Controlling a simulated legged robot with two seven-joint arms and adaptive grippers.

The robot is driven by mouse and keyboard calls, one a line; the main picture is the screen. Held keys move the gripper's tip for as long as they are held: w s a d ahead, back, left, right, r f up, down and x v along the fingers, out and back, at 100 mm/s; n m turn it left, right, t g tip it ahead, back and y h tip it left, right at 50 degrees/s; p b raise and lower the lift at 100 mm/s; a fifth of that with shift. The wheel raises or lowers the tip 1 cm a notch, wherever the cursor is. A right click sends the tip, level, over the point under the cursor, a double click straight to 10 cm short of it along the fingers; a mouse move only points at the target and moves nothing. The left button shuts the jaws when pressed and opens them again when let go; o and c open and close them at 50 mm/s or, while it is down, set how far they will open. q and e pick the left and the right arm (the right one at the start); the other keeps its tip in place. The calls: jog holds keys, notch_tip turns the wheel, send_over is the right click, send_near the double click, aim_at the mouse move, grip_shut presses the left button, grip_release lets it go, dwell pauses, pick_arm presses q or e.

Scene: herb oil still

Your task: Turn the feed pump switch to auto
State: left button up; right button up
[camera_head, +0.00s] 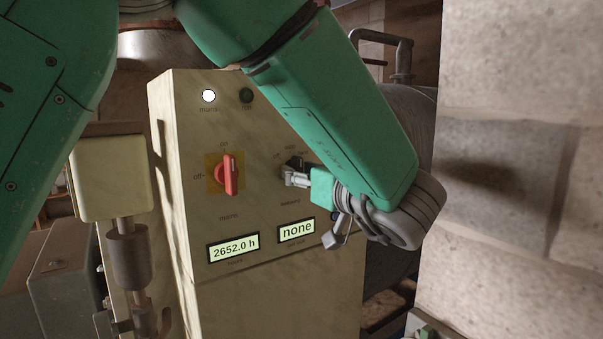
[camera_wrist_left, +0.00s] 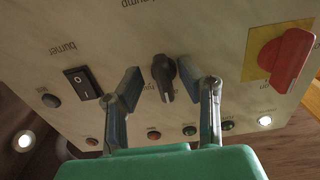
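The feed pump switch is a small black knob (camera_wrist_left: 163,75) on the cream cabinet (camera_head: 172,135). In the left wrist view, which shows the panel upside down, its pointer end points down the picture. My left gripper (camera_head: 292,176) is at the panel, its fingertips in front of the knob in the head view and largely hiding it. In the wrist view the left gripper (camera_wrist_left: 163,84) is open, with one finger on each side of the knob and a visible gap on both sides. I cannot tell the switch setting from its labels. My right gripper is not in view.
Beside the knob are a red mains switch (camera_head: 230,175) on a yellow plate and a black burner rocker (camera_wrist_left: 82,82). A lit white lamp (camera_head: 208,96) is above. Two displays (camera_head: 233,247) read "2652.0 h" and "none". A stone wall (camera_head: 520,170) stands close on the right.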

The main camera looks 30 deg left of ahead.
pick_arm(q)
jog(key=v, duration=1.1)
jog(key=shift+d, duration=0.4)
jog(key=shift+a+f, duration=0.15)
